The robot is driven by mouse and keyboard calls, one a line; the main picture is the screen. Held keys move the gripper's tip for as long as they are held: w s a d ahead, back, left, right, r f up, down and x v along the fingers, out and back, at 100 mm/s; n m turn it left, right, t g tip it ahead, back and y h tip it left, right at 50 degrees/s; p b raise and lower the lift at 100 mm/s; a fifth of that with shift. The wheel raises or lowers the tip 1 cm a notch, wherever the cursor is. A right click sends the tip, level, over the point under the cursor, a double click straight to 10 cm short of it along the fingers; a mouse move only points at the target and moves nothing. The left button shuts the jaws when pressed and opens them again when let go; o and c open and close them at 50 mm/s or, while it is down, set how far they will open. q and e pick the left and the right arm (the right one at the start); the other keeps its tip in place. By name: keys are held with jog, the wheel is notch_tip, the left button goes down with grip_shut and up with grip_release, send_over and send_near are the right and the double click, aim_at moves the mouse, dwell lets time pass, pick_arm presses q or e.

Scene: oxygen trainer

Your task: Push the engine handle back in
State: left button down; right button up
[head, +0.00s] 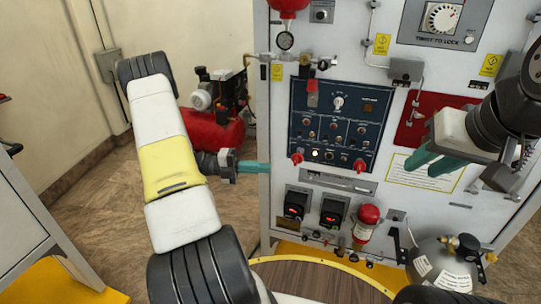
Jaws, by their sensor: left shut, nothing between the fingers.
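A blue control panel (334,126) is on the front of the white cabinet. Two red knob-like handles stick out along its lower edge, a left one (297,159) and a right one (360,166). I cannot tell which is the engine handle or how far either sticks out. My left gripper (268,167) is shut and empty, its teal fingers pointing right at the cabinet's left edge, left of the left red handle. I cannot tell whether they touch the cabinet. My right gripper (424,166) is right of the panel, its two teal fingers apart and pointing left, with nothing seen between them.
A red compressor (212,132) stands behind my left gripper. Below the panel are two small black displays (297,203), a red-topped cylinder (366,222) and a grey tank (442,265). A red plate (428,115) is near my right gripper.

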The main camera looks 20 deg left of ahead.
aim_at(294, 162)
pick_arm(q)
jog(key=w+d, duration=0.1)
jog(key=d, duration=0.1)
jog(key=w+d, duration=0.3)
jog(key=d, duration=0.1)
jog(key=shift+w, duration=0.65)
jog(key=shift+w+d, duration=0.1)
jog(key=shift+w, duration=1.3)
